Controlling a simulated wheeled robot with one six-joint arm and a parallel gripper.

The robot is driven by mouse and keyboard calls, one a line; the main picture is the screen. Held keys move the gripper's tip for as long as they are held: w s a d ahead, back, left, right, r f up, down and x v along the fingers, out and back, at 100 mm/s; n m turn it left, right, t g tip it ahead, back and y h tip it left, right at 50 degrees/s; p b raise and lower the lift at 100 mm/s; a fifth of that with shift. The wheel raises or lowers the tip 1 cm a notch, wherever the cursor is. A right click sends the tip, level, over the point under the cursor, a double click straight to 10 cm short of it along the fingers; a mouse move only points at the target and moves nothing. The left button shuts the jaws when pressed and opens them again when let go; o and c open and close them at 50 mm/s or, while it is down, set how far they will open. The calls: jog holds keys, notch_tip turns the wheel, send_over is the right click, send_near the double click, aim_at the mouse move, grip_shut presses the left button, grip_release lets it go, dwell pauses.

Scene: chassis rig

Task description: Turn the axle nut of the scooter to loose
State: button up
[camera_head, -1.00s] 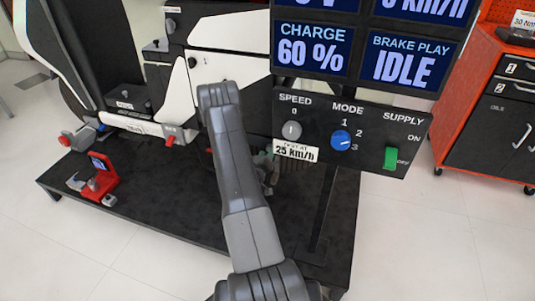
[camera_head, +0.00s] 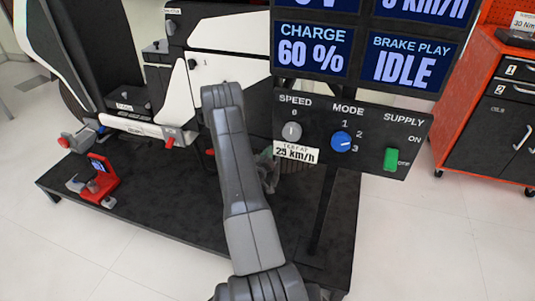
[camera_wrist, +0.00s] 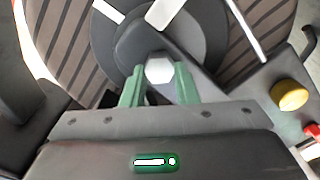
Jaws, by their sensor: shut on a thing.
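The axle nut (camera_wrist: 159,69) is a pale hex shape at the wheel hub in the wrist view. My gripper (camera_wrist: 159,82) has green fingers, one on either side of the nut, and is shut on it. In the head view my arm hides the nut, and the gripper is almost wholly hidden behind the arm. The scooter (camera_head: 228,34), white and black, stands on the dark platform. Its wheel (camera_wrist: 70,40) fills the upper part of the wrist view, with a grey round hub around the nut.
A control panel (camera_head: 352,132) with speed and mode knobs and a green supply switch is right of my arm. A red device (camera_head: 101,178) sits on the platform (camera_head: 150,215) at left. A yellow knob (camera_wrist: 289,95) is close to the right of my gripper. An orange cabinet (camera_head: 470,90) stands at right.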

jog(key=shift+f, duration=0.1)
jog(key=n, duration=0.7)
jog(key=n+b, duration=0.1)
jog(key=n, duration=1.3)
jog(key=shift+f, duration=0.35)
jog(key=shift+n, duration=0.3)
jog(key=o, duration=1)
jog(key=shift+s, duration=0.2)
jog(key=p+v, duration=0.2)
jog(key=v, duration=1.1)
jog(key=shift+s+p, duration=0.25)
jog(key=shift+p, duration=0.15)
